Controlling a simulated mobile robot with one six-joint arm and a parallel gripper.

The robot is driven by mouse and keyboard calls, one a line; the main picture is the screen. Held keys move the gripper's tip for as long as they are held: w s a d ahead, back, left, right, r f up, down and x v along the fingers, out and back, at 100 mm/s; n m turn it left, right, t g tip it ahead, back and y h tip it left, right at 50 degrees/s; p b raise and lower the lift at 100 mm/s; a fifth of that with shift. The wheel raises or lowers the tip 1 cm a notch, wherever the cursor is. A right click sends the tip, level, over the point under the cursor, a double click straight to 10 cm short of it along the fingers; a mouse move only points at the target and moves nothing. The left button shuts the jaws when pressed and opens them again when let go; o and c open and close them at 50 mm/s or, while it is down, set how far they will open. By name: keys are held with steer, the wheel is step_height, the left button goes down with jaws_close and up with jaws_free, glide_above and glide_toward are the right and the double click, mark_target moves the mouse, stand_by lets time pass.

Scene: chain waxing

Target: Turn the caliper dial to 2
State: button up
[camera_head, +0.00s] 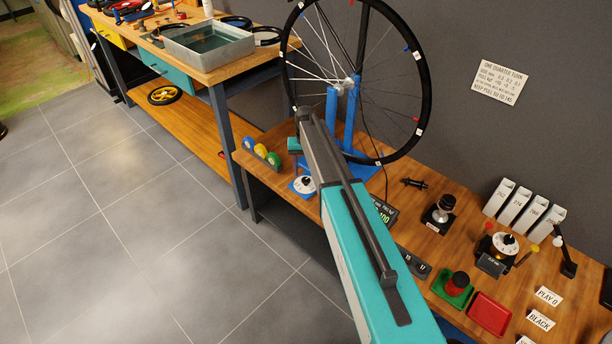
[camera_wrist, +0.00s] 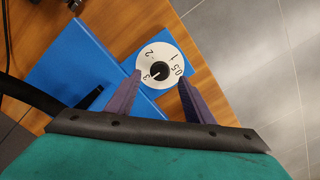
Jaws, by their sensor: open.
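The caliper dial (camera_wrist: 162,54) is a white disc marked 0.5, 1, 2 and 3, lying on a blue plate. Its black centre knob (camera_wrist: 160,70) has a white pointer line that appears turned towards the 3. In the head view the dial (camera_head: 301,189) sits at the bench's left front corner, beside the blue wheel stand. My gripper (camera_wrist: 160,77) is open, with one finger on either side of the knob in the wrist view. Whether the fingers touch the dial I cannot tell. In the head view my teal arm covers part of this area.
The blue stand (camera_head: 350,115) holds a large wheel (camera_head: 424,90) close behind the dial. Coloured round items (camera_head: 261,151) stand left of it. Another white dial (camera_head: 506,250), a red tray (camera_head: 489,314) and a green tray (camera_head: 447,288) are further right. Open floor lies left.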

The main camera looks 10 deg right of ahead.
mark_target(306, 179)
steer(key=shift+f, duration=2)
steer(key=shift+c, duration=0.2)
steer(key=c, duration=1)
